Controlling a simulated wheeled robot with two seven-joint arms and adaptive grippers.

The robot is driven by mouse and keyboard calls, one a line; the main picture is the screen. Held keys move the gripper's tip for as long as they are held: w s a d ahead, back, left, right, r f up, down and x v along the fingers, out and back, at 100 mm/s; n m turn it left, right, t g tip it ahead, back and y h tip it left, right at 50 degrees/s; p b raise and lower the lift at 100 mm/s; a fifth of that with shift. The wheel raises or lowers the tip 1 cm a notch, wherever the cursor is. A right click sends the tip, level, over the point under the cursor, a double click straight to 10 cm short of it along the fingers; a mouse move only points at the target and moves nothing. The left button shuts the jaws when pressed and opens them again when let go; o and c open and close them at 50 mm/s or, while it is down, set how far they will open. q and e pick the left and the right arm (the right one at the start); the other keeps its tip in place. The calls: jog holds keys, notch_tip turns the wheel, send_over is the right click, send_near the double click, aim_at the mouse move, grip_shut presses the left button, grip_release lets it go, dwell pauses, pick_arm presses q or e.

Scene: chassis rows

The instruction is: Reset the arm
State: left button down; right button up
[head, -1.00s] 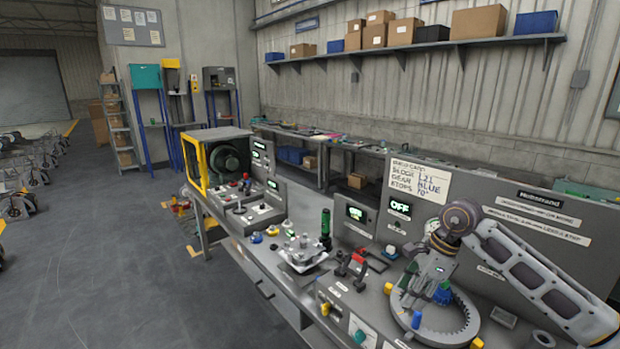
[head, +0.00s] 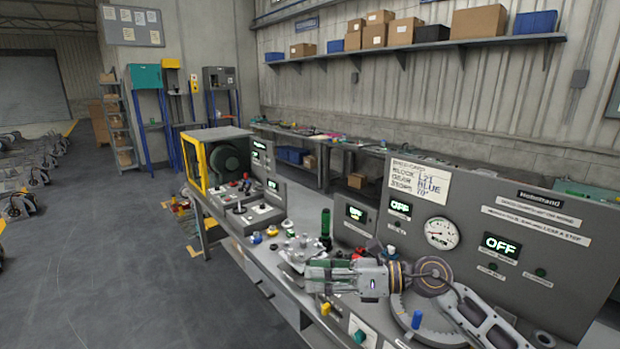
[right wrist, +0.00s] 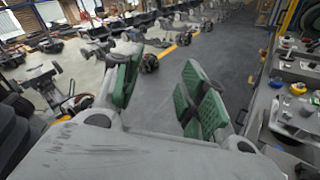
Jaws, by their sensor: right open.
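My right arm comes in from the lower right in the head view. Its forearm lies low over the bench, and my right gripper (head: 312,277) points left, above the bench front beside the grey block fixture (head: 296,256). In the right wrist view my right gripper (right wrist: 165,88) shows its two green-padded fingers spread apart, with nothing between them and the floor beyond. The grey ring gear (head: 425,328) sits on the bench, partly hidden behind my right arm. My left gripper is not in view.
The panel (head: 520,225) with an OFF display and gauge (head: 442,233) stands behind my arm. A dark green cylinder (head: 326,224) stands upright near the gripper. A yellow-framed machine (head: 192,163) is farther left. The floor (head: 120,265) left of the bench is clear.

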jog(key=w+d+r+m+t+h, duration=0.1)
jog(key=w+d+r+m+t, duration=0.15)
jog(key=m+t, duration=0.55)
jog(key=w+d+r+m+t, duration=0.2)
jog(key=d+r+m+t, duration=0.15)
jog(key=m+t, duration=0.55)
jog(key=s+d+f+m+g+h, duration=0.1)
jog(key=d+f+m+g+h, duration=0.1)
jog(key=d+f+m+h, duration=0.75)
jog(key=s+d+f+m+g+h, duration=0.15)
jog(key=d+f+m+h, duration=0.25)
jog(key=f+m+h, duration=0.6)
jog(key=s+f+m+g+y, duration=0.2)
jog(key=s+f+m+g, duration=0.2)
jog(key=s+f+g, duration=0.5)
jog(key=s+f+m+g+y, duration=0.2)
jog(key=s+f+m+g, duration=0.25)
jog(key=s+f, duration=0.9)
jog(key=f, duration=1.2)
jog(key=s+f, duration=0.3)
jog(key=f, duration=1.3)
jog(key=s+d+f+g, duration=0.1)
jog(key=s+d+f, duration=0.1)
jog(key=s+f, duration=0.7)
jog(key=s+d+f+g, duration=0.1)
jog(key=s+d+f, duration=0.1)
jog(key=s+f, duration=0.8)
jog(key=shift+s+d, duration=0.4)
jog(key=shift+s, duration=0.85)
